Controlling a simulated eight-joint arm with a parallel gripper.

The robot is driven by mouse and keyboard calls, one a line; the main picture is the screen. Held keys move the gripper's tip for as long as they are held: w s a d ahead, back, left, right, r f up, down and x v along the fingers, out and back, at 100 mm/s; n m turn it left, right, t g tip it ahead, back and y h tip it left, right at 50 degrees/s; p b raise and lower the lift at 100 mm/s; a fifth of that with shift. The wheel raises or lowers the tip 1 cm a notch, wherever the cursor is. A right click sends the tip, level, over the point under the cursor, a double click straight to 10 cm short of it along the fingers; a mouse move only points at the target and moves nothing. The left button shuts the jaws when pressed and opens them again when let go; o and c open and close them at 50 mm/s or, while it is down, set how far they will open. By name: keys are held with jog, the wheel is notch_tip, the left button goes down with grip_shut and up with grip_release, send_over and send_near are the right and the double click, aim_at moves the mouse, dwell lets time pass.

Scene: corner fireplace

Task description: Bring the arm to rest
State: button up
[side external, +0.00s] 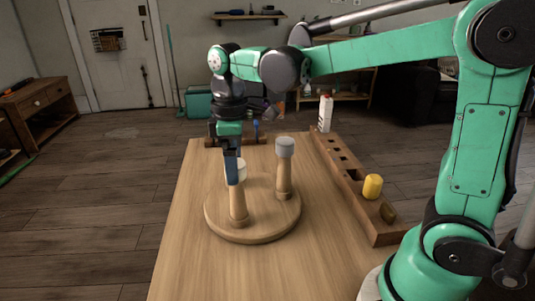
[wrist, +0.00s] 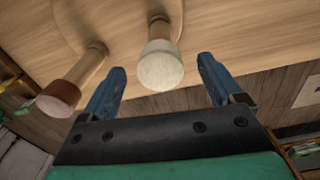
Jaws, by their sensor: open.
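My gripper (side external: 232,178) is over the left part of a round wooden base (side external: 262,228), pointing down. In the wrist view my gripper (wrist: 162,70) has its two blue fingers wide apart. A wooden post with a whitish cap (wrist: 160,66) shows in the gap between them; I cannot tell how near the fingers are to it. A second post with a pinkish cap (wrist: 58,98) is left of the left finger. In the side view, a post with a grey cap (side external: 285,147) stands on the base's right, and another post (side external: 238,205) stands below the fingers, its top partly hidden.
A long wooden rack (side external: 352,186) with square holes runs along the table's right side. The table (side external: 205,270) is clear in front.

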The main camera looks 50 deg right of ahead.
notch_tip(320, 180, up, 4)
jog(key=shift+r, duration=0.4)
jog(key=shift+s+m, duration=0.3)
jog(key=s+d+f+m+t, duration=0.1)
jog(key=s+f+m+t, duration=0.5)
jog(key=m+t, duration=0.1)
jog(key=shift+s+d, duration=0.15)
dwell(0.4)
